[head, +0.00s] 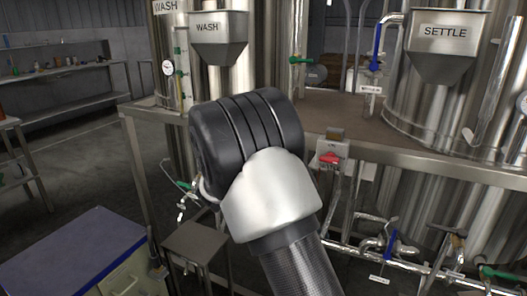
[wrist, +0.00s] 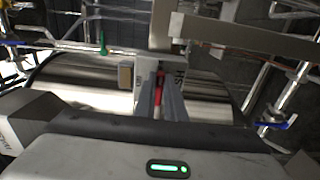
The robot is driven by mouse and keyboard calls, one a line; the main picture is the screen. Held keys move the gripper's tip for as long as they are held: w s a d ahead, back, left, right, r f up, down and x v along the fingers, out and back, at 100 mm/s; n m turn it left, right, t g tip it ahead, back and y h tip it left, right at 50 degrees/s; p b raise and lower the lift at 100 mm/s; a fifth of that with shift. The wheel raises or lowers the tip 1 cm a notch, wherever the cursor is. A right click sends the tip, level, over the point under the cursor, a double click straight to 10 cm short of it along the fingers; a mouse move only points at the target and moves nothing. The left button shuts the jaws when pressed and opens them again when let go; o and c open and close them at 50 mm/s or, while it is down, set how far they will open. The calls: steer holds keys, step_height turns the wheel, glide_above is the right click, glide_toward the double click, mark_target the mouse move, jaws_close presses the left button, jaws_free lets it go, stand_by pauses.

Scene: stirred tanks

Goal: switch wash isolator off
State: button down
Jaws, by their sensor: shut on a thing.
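In the wrist view a grey isolator box (wrist: 143,70) carries lettering of which "SH" shows, turned sideways. Its red handle (wrist: 160,82) lies between the fingers of my gripper (wrist: 158,104). The gripper is shut on the handle, and the fingers hide part of it. In the head view my dark and white arm end covers the gripper and whatever it touches. Just right of it, a grey box (head: 333,147) with a red handle (head: 329,158) hangs at the platform edge. Its label is too small to read.
Steel tanks stand behind, with a WASH hopper (head: 219,48) and a SETTLE hopper (head: 441,55). The platform rail (head: 400,157) runs across. Pipes with a blue valve handle (head: 390,244) lie below at right. A blue-topped cabinet (head: 75,254) stands at lower left.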

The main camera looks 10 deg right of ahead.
steer(key=c, duration=1.8)
jaws_free()
steer(key=shift+s+a, duration=0.1)
steer(key=p+v, duration=0.2)
steer(key=v, duration=1.5)
